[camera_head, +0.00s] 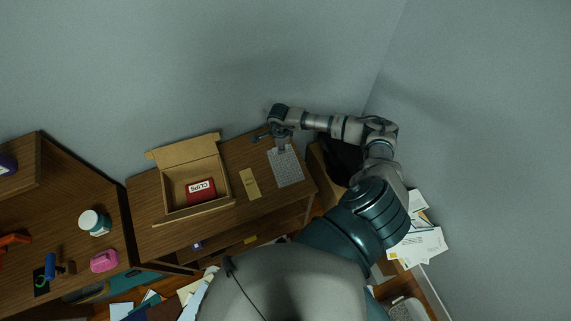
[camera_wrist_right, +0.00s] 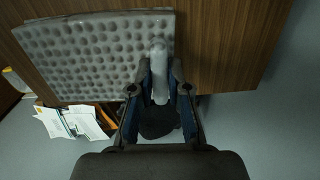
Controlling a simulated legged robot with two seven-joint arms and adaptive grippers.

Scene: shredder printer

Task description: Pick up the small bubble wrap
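The small bubble wrap is a grey, dotted, flat sheet (camera_head: 288,171) at the right end of the brown wooden table. In the right wrist view the sheet (camera_wrist_right: 85,55) lies on the wood, with a pale grey raised piece (camera_wrist_right: 158,62) at its right side. My right gripper (camera_head: 281,143) is over the sheet's far edge. In the right wrist view its two fingers (camera_wrist_right: 158,82) stand on either side of the raised piece, close to it. I cannot tell whether the fingers press on it. My left gripper is not in view.
Left of the sheet lie a tan strip (camera_head: 250,184) and an open cardboard box (camera_head: 170,194) holding a red CLIPS pack (camera_head: 201,190). Another desk (camera_head: 70,215) stands at left. A dark bin (camera_head: 341,160) is under my right arm. Papers (camera_head: 425,243) lie at right.

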